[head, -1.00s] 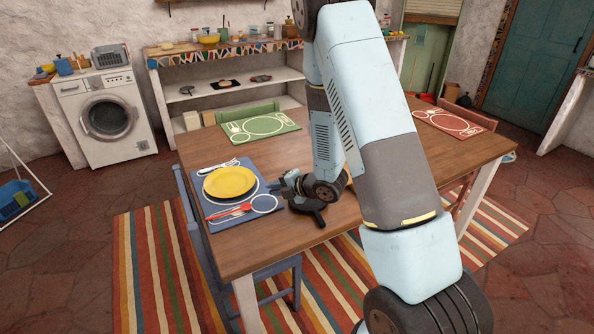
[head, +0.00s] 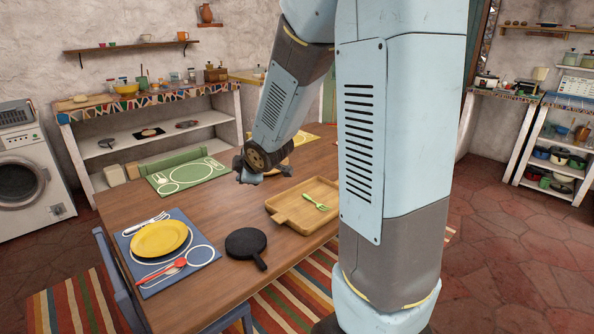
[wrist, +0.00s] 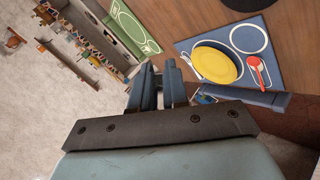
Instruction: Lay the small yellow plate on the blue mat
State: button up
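The small yellow plate (head: 160,238) lies on the blue mat (head: 152,287) at the near left corner of the table. In the wrist view, the plate (wrist: 214,66) rests on the mat (wrist: 272,72), slightly off its printed white ring, with a dark band along one edge. A fork and a red spoon (head: 172,268) lie beside it on the mat. My gripper (wrist: 158,72) is empty, with a narrow gap between its two fingers. It is well clear of the plate. In the head view my wrist is above the table near the green mat (head: 188,176).
A black pan (head: 245,243) lies right of the blue mat. A wooden tray (head: 284,217) with a green fork (head: 316,202) is further right. A blue chair (head: 118,285) stands at the table's left edge. Bare wood lies between the mats.

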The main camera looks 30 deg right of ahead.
jog(key=s+d+r+m+g+h, duration=0.2)
jog(key=s+d+r+m, duration=0.2)
jog(key=s+r+m, duration=0.55)
jog(key=s+a+r+m+g, duration=0.1)
jog(key=s+r+m, duration=0.1)
jog(key=s, duration=0.7)
jog(key=s+a+r+m+g, duration=0.1)
jog(key=s+r+m, duration=0.1)
jog(key=s, duration=0.8)
jog(key=shift+r+m+y, duration=0.15)
jog(key=shift+m+y, duration=0.15)
jog(key=shift+m, duration=0.35)
jog(key=shift+a, duration=0.1)
